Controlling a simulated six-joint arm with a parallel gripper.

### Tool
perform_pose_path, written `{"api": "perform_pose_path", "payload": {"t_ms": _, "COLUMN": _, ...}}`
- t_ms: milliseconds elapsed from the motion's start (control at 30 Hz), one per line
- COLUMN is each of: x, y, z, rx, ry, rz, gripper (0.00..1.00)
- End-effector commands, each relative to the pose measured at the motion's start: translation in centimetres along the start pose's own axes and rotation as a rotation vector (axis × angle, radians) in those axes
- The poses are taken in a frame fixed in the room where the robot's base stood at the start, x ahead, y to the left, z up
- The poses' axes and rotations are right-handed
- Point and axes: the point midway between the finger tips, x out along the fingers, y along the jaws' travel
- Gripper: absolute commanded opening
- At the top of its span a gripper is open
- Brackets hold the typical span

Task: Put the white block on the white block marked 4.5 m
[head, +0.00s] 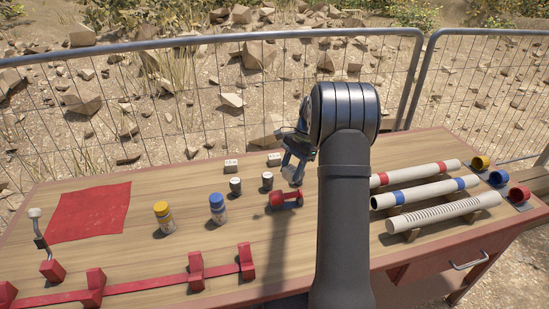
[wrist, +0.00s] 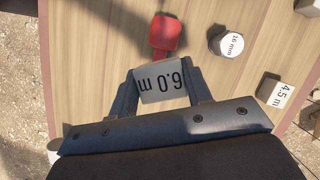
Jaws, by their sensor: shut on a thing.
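My gripper (head: 292,170) is shut on a white block (wrist: 163,82) marked 6.0 m, held between its two fingers above the table; part of this block also shows in the head view. The white block marked 4.5 m (wrist: 279,95) lies on the table to the right of the held block in the wrist view, apart from it.
Banded tubes (head: 425,192) lie right. A mesh fence (head: 200,110) runs behind the table.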

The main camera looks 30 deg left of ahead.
Motion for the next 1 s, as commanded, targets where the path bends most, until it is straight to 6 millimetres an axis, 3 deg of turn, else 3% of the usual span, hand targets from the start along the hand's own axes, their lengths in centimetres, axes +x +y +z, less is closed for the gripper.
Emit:
{"api": "perform_pose_path", "payload": {"t_ms": 600, "x": -6.0, "y": -7.5, "z": -8.6, "rx": 1.039, "ry": 0.002, "rz": -0.434, "gripper": 0.23}}
{"api": "perform_pose_path", "payload": {"t_ms": 800, "x": -7.8, "y": -9.0, "z": -10.8, "rx": 1.306, "ry": 0.002, "rz": -0.544, "gripper": 0.23}}
{"api": "perform_pose_path", "payload": {"t_ms": 1000, "x": -8.9, "y": -9.8, "z": -12.2, "rx": 1.468, "ry": 0.002, "rz": -0.608, "gripper": 0.23}}
